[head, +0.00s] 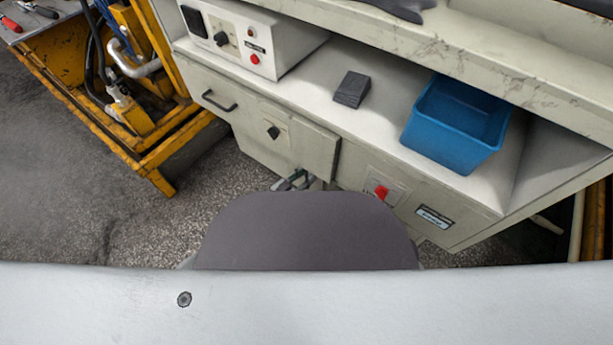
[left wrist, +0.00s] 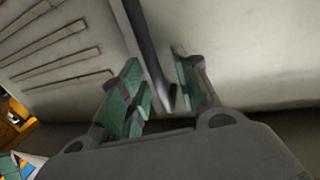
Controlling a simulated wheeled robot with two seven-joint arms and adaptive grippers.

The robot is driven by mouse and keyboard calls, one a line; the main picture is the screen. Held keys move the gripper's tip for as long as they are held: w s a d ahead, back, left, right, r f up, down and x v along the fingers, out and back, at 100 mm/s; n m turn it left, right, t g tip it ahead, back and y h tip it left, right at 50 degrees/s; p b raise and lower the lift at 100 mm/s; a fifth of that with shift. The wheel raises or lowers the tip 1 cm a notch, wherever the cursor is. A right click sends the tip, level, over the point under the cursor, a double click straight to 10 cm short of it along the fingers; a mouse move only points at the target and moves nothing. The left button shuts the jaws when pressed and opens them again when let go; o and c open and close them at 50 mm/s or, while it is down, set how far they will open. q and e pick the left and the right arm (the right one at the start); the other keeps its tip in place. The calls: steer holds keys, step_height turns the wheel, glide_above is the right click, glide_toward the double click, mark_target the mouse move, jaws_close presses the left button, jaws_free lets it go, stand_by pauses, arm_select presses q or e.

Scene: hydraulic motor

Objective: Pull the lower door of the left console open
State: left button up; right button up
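The off-white console (head: 250,108) stands ahead in the head view, with a drawer handle (head: 218,101) and a dark diamond-shaped fitting (head: 273,132) on its front. A pale panel (head: 315,150) sits beside that fitting; I cannot tell whether it stands ajar. My left gripper (head: 297,180) shows only partly, low by the console front, above my grey body. In the left wrist view the gripper (left wrist: 160,90) has its green-padded fingers apart, one on each side of a dark bar-like handle (left wrist: 150,55). Contact with the handle cannot be told. My right gripper is not in view.
A blue bin (head: 455,125) and a small dark block (head: 351,89) lie on the console shelf. A red switch (head: 381,191) is on the front at right. A yellow frame (head: 150,150) stands at left. Slotted vents (left wrist: 55,60) show in the wrist view. Speckled floor is clear at left.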

arm_select(q)
jaws_close()
steer(key=shift+s+a, duration=0.1)
stand_by(0.4)
